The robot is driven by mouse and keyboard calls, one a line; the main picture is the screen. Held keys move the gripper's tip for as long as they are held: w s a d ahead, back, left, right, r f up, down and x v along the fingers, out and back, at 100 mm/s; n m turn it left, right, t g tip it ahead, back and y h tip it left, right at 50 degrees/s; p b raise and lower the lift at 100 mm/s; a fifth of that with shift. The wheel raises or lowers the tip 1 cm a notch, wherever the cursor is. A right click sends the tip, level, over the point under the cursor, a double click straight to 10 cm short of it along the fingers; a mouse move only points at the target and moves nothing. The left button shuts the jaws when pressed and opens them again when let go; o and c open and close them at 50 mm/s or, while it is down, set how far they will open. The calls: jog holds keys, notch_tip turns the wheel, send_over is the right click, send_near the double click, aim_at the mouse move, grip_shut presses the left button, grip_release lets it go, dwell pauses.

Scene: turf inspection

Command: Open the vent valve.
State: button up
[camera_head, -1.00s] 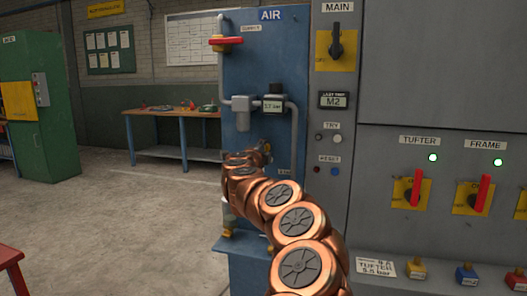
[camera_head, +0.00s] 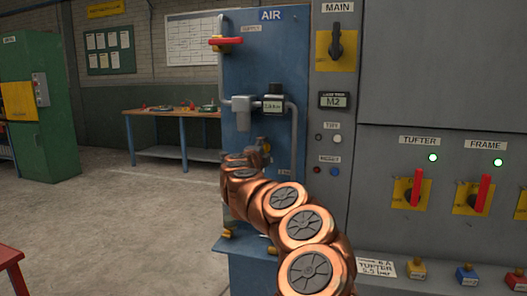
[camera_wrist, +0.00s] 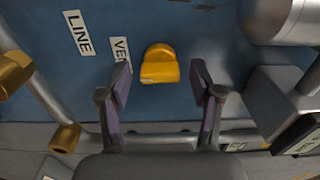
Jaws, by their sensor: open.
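In the wrist view a yellow valve handle (camera_wrist: 159,62) sits on the blue panel (camera_wrist: 215,55), beside a label (camera_wrist: 120,52) of which "VE" and part of a letter show. My gripper (camera_wrist: 160,80) is open, with one dark finger on each side of the handle and a gap to both. I cannot tell whether the fingertips are level with it in depth. In the head view my copper arm hides the gripper and most of the lower part of the blue AIR panel (camera_head: 265,65).
A "LINE" label (camera_wrist: 78,33) and brass fittings (camera_wrist: 65,138) on a grey pipe lie to the left in the wrist view. Grey housings fill its right side.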

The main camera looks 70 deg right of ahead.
jog(key=a, duration=1)
jog(key=shift+s+a, duration=0.35)
jog(key=shift+s, duration=0.1)
